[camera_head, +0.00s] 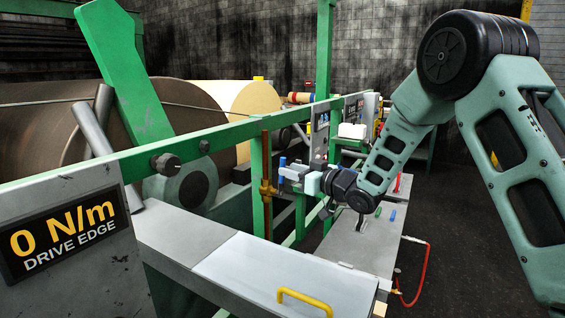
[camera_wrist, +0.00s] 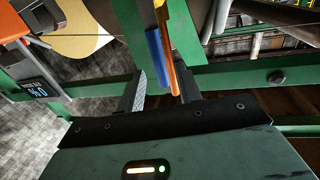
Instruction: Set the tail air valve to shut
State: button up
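A copper pipe (camera_head: 266,150) runs upright by the green frame, with a brass valve body (camera_head: 267,188) on it. A blue valve handle (camera_head: 282,162) shows beside the pipe, just at my fingertips. In the wrist view the blue handle (camera_wrist: 154,58) lies roughly in line with the copper pipe (camera_wrist: 172,60). My gripper (camera_head: 288,173) reaches toward the pipe from the right. In the wrist view my gripper (camera_wrist: 163,88) is open, with the handle and pipe showing between its spread fingers. I cannot tell whether a finger touches the handle. No valve label is readable.
A green rail (camera_head: 220,131) runs behind the pipe. A grey bench top (camera_head: 255,268) with a yellow handle (camera_head: 305,299) lies below and in front. A "0 N/m DRIVE EDGE" display (camera_head: 62,235) stands at left. A red hose (camera_head: 420,275) hangs at right above open floor.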

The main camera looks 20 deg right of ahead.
jog(key=shift+p+x, duration=0.45)
jog(key=shift+x, duration=1.55)
grip_shut()
